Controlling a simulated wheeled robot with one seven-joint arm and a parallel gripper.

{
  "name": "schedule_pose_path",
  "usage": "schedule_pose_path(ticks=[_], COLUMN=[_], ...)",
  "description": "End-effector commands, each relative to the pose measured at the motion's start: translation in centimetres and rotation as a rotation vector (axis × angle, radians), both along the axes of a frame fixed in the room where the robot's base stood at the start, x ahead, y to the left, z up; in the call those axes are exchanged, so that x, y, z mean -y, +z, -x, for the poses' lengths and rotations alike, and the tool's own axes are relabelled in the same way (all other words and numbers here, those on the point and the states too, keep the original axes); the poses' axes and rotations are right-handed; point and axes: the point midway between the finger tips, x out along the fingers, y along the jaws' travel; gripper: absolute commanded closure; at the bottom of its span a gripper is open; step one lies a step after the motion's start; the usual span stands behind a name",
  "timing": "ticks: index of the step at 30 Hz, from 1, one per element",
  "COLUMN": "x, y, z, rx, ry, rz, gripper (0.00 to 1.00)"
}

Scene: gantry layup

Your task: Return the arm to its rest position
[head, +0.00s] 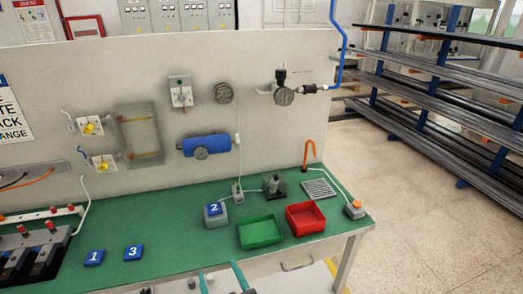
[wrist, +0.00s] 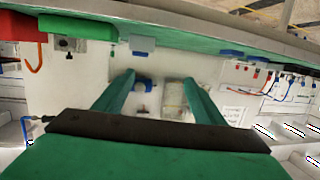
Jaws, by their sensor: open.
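My gripper (wrist: 158,82) is open and empty, its two teal fingers standing apart in the wrist view. In the head view only the ends of the gripper's fingers (head: 221,279) show at the bottom edge, in front of the bench's front edge. They look apart from everything on the bench. The rest of my arm is out of the head view. The wrist view looks upside down, with the bench (wrist: 185,42) across its top and the wall panel beyond the fingers.
The green bench (head: 170,258) carries a green tray (head: 260,233), a red tray (head: 305,218), blue tiles 1 (head: 94,257) and 3 (head: 133,252), and tile 2 (head: 214,209) on a grey block. An orange hook (head: 308,150) rises behind. Open floor (head: 440,225) lies right.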

Motion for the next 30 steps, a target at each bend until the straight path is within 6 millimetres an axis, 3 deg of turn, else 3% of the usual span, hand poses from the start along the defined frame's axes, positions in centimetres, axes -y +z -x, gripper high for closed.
schedule_pose_path(ticks=[17, 23, 30], x=[4.4, 6.5, 9.3], y=[-5.1, -8.0, -10.5], z=[4.5, 8.7, 15.4], rx=[-0.034, -0.051, -0.058], ry=[-0.142, -0.22, -0.32], rz=[-0.014, -0.013, -0.006], gripper=[0.36, 0.36, 0.36])
